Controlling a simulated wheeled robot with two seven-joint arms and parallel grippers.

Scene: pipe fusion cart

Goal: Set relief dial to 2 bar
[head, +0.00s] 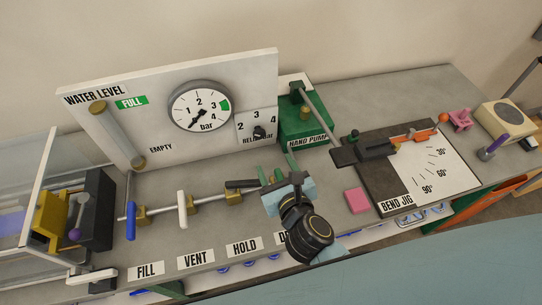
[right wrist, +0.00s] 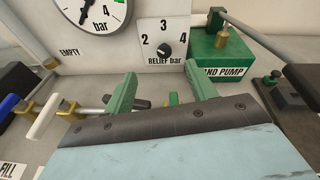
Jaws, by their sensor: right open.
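The relief dial (head: 259,132) is a small black knob on a white plate marked 2, 3, 4 and "RELIEF bar", at the lower right of the upright panel. It also shows in the right wrist view (right wrist: 165,50), unobstructed; its exact setting is too small to read surely. My right gripper (head: 278,170) is open and empty, in front of and below the dial, apart from it. In the right wrist view its two green fingers (right wrist: 160,72) stand on either side below the dial. My left gripper is not in view.
A pressure gauge (head: 200,106) sits left of the dial, its needle pointing lower left. The green hand pump (head: 303,125) stands close right of the dial. A pipe with a blue handle (head: 131,221) and white handle (head: 182,210) runs left of my gripper. A pink block (head: 357,200) lies right.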

